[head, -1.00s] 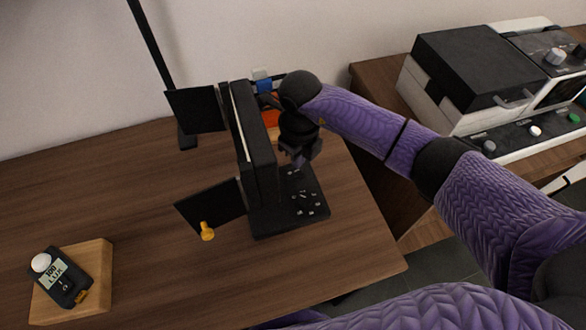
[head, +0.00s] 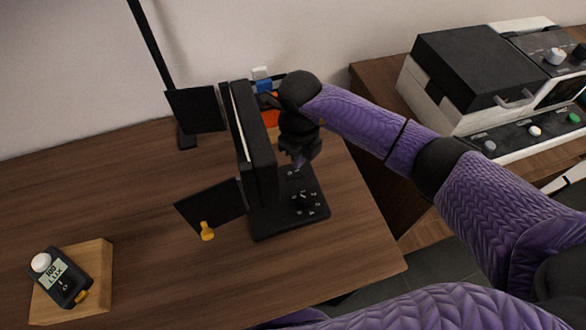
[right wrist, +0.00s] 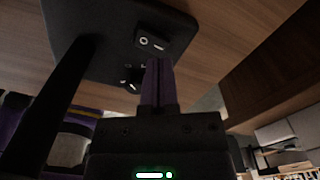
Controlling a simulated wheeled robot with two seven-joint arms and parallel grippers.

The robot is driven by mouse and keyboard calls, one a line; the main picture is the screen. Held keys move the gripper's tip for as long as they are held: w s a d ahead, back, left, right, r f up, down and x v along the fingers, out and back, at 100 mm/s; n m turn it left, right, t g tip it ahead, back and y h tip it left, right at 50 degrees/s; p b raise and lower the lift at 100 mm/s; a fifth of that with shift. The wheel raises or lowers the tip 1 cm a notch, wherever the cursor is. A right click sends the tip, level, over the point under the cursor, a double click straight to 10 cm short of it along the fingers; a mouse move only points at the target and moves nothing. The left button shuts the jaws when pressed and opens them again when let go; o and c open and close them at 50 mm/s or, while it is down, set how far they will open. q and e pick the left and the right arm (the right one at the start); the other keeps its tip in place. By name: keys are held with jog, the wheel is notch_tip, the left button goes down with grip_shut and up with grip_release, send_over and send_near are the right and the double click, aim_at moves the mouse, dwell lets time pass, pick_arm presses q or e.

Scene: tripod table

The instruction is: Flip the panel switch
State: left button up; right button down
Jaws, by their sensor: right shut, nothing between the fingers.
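A black upright light panel (head: 262,150) stands on a flat black base (head: 268,224) near the table's right end. A round dial (head: 305,199) with white marks sits on the base. In the right wrist view a black rocker switch (right wrist: 152,41) with a white circle and a white bar shows on the base, beside the dial (right wrist: 133,77). My right gripper (head: 299,163) is over the back part of the base, pointing down. Its purple fingers (right wrist: 158,66) are shut and empty, with their tips close to the switch; contact cannot be told. My left gripper is out of view.
A light meter (head: 62,278) lies on a wooden block at the front left. A large machine (head: 475,80) stands on another table at the right.

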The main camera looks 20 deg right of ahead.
jog(key=shift+f, duration=0.1)
jog(key=shift+f, duration=0.25)
jog(key=shift+f+b, duration=0.2)
jog(key=shift+b, duration=0.2)
jog(key=shift+f, duration=0.2)
jog(key=shift+f+b, duration=0.5)
dwell(0.3)
jog(key=shift+r, duration=0.1)
notch_tip(320, 180, up, 7)
jog(key=p, duration=0.6)
